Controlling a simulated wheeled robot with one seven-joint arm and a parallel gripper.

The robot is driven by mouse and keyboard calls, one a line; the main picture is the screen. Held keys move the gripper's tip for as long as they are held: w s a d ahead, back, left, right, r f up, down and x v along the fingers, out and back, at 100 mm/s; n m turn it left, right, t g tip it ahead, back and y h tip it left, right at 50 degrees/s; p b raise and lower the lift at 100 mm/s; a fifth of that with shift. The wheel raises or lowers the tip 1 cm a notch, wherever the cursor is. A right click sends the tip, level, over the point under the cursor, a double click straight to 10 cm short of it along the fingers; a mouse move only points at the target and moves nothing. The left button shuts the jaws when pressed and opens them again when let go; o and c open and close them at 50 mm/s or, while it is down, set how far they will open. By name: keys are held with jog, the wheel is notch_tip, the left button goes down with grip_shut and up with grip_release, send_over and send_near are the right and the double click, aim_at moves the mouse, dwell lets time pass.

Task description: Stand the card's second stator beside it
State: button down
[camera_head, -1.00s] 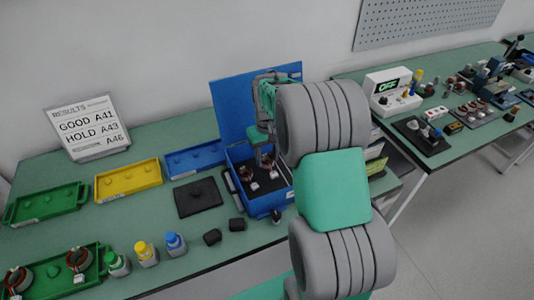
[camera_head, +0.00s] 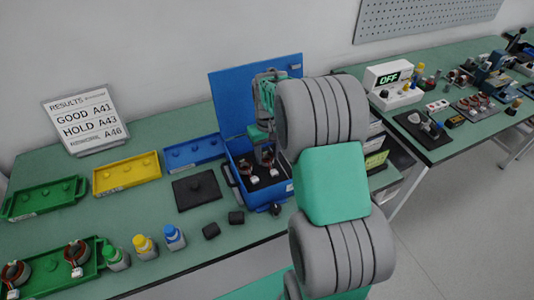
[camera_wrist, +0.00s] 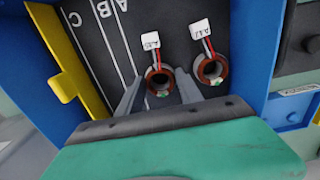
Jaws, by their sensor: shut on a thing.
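A white results card (camera_head: 88,122) stands at the back left of the bench and reads GOOD A41, HOLD A43 and a third line ending in A46. My gripper (camera_wrist: 158,86) is down inside the blue box (camera_head: 230,180), shut on a copper-wound stator (camera_wrist: 159,75). This stator's white tag (camera_wrist: 150,41) is too small to read surely. A second tagged stator (camera_wrist: 211,68) stands just right of it, apart from the fingers. Both stand on the box's dark floor. Two more tagged stators, one at the far left (camera_head: 14,273) and one beside it (camera_head: 76,252), sit in the front green tray (camera_head: 50,286).
The box's blue lid (camera_head: 235,100) stands open behind. Green (camera_head: 40,198), yellow (camera_head: 126,175) and blue (camera_head: 193,151) trays lie in front of the card, with a black plate (camera_head: 196,188). Several capped bottles (camera_head: 145,250) stand near the front edge. Box walls surround my gripper closely.

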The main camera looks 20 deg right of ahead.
jog(key=c, duration=0.7)
grip_release()
notch_tip(320, 180, up, 8)
jog(key=shift+b, duration=0.45)
jog(key=shift+f, duration=0.1)
